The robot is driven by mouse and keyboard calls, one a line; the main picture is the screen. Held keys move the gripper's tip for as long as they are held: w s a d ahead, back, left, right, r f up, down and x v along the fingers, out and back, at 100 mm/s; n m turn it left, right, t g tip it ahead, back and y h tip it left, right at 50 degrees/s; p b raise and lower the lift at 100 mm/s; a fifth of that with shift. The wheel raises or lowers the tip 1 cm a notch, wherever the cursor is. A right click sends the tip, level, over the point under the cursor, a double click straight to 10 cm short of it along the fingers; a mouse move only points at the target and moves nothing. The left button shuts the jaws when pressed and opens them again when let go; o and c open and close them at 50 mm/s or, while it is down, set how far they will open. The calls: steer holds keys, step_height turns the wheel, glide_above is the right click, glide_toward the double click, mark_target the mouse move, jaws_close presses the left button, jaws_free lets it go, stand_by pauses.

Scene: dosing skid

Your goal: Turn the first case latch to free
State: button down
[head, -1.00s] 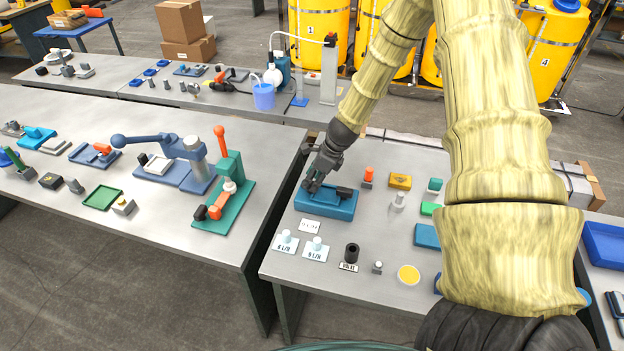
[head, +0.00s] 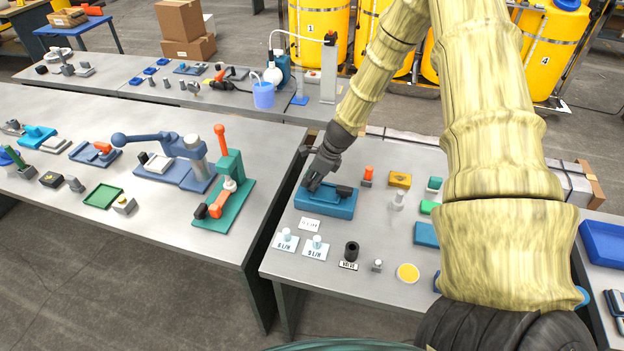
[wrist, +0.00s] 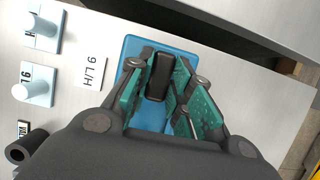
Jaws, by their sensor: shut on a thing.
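The blue case (head: 325,207) lies on the right-hand bench. A dark latch (head: 345,191) shows on the right part of its top. My gripper (head: 314,186) reaches down onto the left part of the case. In the wrist view, another dark, upright latch block (wrist: 160,76) stands between the teal finger pads of my gripper (wrist: 162,85), near one end of the blue case (wrist: 150,120). The gripper is shut on this block. The head view hides this latch behind the fingers, and the gripper body hides the right-hand latch in the wrist view.
Label plates with white knobs (head: 316,249) and a black valve piece (head: 351,250) stand in front of the case. An orange-topped part (head: 367,175) and a yellow block (head: 400,180) are to its right. The bench's left edge and a gap are close on the left.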

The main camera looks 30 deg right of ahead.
steer(key=n, duration=0.2)
steer(key=n+g+y, duration=0.1)
steer(key=n, duration=0.1)
steer(key=shift+w+d+n+p, duration=0.1)
steer(key=shift+w+n+p, duration=0.05)
steer(key=shift+n+p, duration=0.15)
steer(key=n+g, duration=0.2)
steer(key=n, duration=0.2)
steer(key=shift+w+n+b, duration=0.1)
steer(key=shift+n+b, duration=0.2)
steer(key=shift+b, duration=0.05)
steer(key=n+g+b, duration=0.1)
steer(key=n, duration=0.3)
steer(key=shift+w+g, duration=0.1)
steer(key=shift+g, duration=0.3)
steer(key=shift+n+g+h+b, duration=0.3)
steer(key=shift+n+g+b, duration=0.3)
steer(key=shift+n, duration=1.7)
steer(key=c, duration=1.3)
jaws_free()
